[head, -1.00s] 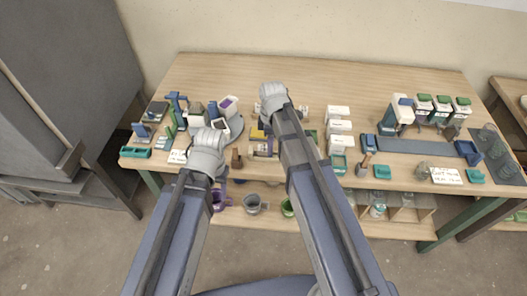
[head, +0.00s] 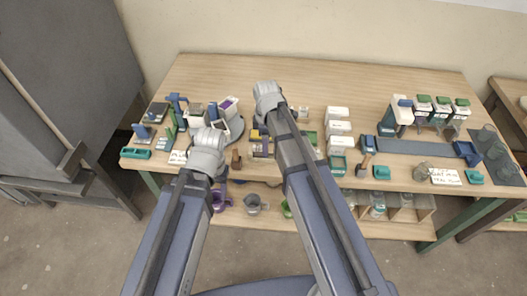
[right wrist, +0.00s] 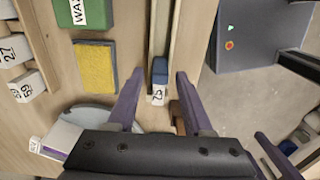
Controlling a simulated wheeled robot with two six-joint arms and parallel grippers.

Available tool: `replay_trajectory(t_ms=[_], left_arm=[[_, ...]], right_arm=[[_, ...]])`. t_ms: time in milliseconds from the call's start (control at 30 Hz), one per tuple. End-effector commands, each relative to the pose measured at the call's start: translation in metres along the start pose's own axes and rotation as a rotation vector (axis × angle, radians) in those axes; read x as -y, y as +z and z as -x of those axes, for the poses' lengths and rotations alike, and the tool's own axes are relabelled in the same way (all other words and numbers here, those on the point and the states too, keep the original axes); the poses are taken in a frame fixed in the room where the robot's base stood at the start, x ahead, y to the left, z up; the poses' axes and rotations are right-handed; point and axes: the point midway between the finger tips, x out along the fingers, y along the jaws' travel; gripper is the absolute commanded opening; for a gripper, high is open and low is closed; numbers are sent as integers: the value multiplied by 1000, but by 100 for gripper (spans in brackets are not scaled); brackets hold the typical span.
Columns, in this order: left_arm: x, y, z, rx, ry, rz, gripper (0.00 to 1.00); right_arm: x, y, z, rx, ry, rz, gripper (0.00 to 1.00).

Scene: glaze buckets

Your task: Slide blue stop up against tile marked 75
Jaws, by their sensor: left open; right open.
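In the right wrist view the blue stop (right wrist: 160,71) sits in a narrow wooden rail (right wrist: 157,25), against or very close to a small white tile (right wrist: 158,95) whose sideways number is hard to read, possibly 75. My right gripper (right wrist: 160,101) is open, with one purple finger on each side of the rail around the tile; I cannot tell whether they touch anything. In the head view its purple fingers (head: 261,148) show near the table's front edge, and my arm hides most of the rail. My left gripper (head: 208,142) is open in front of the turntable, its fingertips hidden.
A yellow sponge (right wrist: 95,66) and a green WAX block (right wrist: 83,12) lie beside the rail. White numbered blocks (right wrist: 28,86) stand farther left. The round turntable (head: 237,124) carries containers close by. The table's front edge is near the rail; the table's back is clear.

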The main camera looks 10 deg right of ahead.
Motion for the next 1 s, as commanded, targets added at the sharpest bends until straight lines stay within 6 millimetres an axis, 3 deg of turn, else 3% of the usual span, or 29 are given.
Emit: replay_trajectory(t_ms=[500,1000], left_arm=[[6,4,63,0,0,0,54],[6,4,64,0,0,0,54]], right_arm=[[0,0,63,0,0,0,51],[0,0,64,0,0,0,51]])
